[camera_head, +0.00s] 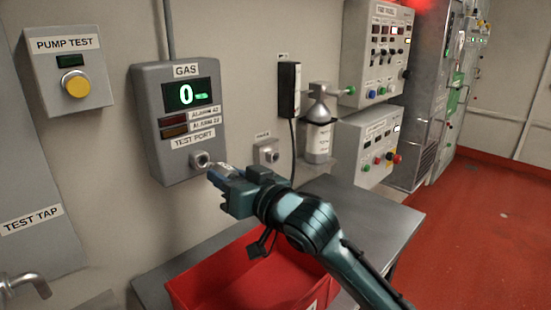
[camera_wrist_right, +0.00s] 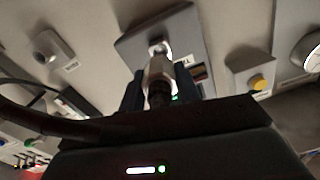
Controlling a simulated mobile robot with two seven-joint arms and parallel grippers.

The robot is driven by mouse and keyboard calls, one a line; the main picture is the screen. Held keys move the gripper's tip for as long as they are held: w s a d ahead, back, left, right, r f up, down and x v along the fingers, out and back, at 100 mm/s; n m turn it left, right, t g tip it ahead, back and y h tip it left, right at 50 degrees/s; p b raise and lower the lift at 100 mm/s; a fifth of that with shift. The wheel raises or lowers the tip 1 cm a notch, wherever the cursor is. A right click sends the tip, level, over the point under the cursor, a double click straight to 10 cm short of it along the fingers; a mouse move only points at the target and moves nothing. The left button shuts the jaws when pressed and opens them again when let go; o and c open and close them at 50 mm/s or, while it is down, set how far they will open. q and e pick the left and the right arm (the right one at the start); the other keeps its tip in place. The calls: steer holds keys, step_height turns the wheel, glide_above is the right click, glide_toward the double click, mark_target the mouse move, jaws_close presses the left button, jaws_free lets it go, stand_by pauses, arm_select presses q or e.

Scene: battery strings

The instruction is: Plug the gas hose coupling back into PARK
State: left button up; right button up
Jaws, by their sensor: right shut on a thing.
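My right gripper (camera_head: 222,180) is shut on the metal hose coupling (camera_wrist_right: 160,72), just in front of the TEST PORT socket (camera_head: 200,160) of the grey GAS unit (camera_head: 152,130). In the right wrist view the coupling points at this socket (camera_wrist_right: 158,47). I cannot tell whether its tip is seated in it or just apart. The PARK socket (camera_head: 266,152), a small grey block with a round fitting, is on the wall to the right and looks empty; it also shows in the right wrist view (camera_wrist_right: 47,47). My left gripper is not in view.
A red bin (camera_head: 205,285) stands on a grey table (camera_head: 385,215) below my right arm. A gas cylinder (camera_head: 318,140) and a black box (camera_head: 289,90) with a cable are beyond PARK. A dark hose (camera_wrist_right: 50,122) crosses the right wrist view.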

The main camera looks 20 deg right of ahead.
steer(key=shift+p+v, duration=0.4)
steer(key=shift+v, duration=1.75)
